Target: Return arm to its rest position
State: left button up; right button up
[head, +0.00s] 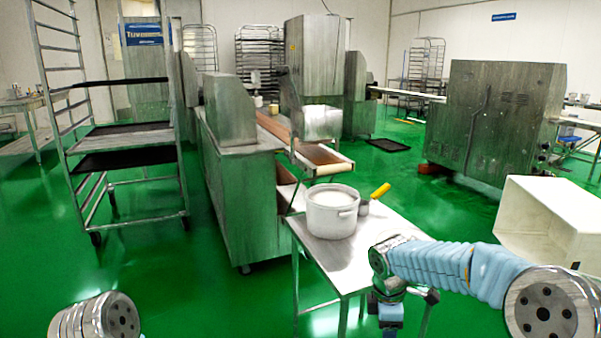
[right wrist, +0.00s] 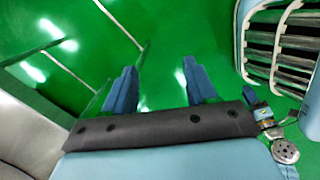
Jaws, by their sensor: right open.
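My right arm (head: 440,262) reaches in from the right with its wrist bent down at the front right of the small steel table (head: 325,250). My right gripper (head: 388,316) hangs low beside that table, pointing down. In the right wrist view its two blue fingers (right wrist: 160,88) are spread apart with only green floor between them, so it is open and empty. Only a rounded metal part of my left arm (head: 98,318) shows at the bottom left; the left gripper is out of view.
A cream bin (head: 555,222) stands close at right. A rack (head: 120,150) stands at left. Green floor is open between.

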jog(key=s+a+f+m+y, duration=0.2)
jog(key=s+a+f+m, duration=0.15)
jog(key=f, duration=0.55)
jog(key=s+a+f+m+y, duration=0.25)
jog(key=s+a+f, duration=0.2)
jog(key=f, duration=0.45)
jog(key=s+f+m, duration=1)
jog(key=s+m, duration=0.2)
jog(key=s, duration=0.3)
jog(key=shift+s+a+y, duration=0.25)
jog(key=shift+a+y, duration=0.2)
